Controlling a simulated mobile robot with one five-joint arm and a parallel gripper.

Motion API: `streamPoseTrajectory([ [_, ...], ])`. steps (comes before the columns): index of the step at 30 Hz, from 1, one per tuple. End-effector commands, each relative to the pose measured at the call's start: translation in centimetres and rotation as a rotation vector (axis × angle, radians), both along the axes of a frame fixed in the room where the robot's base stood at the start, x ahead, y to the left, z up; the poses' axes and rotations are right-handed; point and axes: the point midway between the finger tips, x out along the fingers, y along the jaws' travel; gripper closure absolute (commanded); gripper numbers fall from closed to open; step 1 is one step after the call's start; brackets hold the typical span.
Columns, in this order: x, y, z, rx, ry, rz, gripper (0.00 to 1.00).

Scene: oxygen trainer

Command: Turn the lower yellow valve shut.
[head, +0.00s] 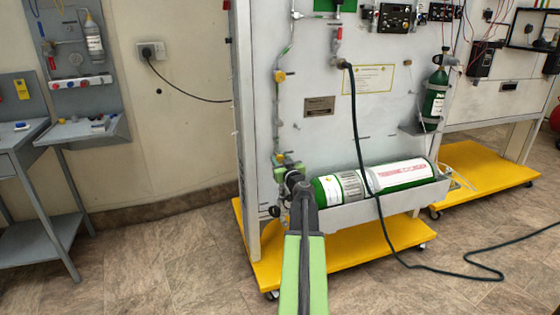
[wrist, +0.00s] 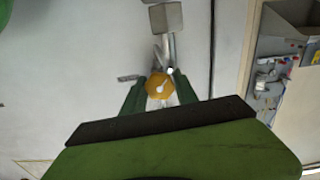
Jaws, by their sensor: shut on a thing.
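The lower yellow valve (wrist: 158,86) is a yellow knob with a pale pointer on its face. In the wrist view it sits between the two green fingers of my gripper (wrist: 156,82), which is shut on it. In the head view my gripper (head: 288,172) reaches the lower left of the white trainer panel (head: 320,140), and the arm and fingers hide most of the lower valve there. Another yellow valve (head: 280,76) sits higher on the same pipe run, clear of my gripper.
A green and white cylinder (head: 385,177) lies in a grey tray just right of my gripper. A dark hose (head: 355,120) hangs down the panel and runs over the floor. The yellow base (head: 350,240) juts out below. A grey bench (head: 50,150) stands left.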

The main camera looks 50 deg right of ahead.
Motion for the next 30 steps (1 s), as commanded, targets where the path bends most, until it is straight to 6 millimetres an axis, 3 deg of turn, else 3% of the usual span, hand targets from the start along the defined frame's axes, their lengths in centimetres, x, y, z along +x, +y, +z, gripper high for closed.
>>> streamPoseTrajectory([
  [15, -0.09, 0.01, -0.05, 0.219, -0.147, 0.0, 1.0],
  [30, -0.12, -0.01, -0.05, 0.243, -0.163, 0.0, 1.0],
])
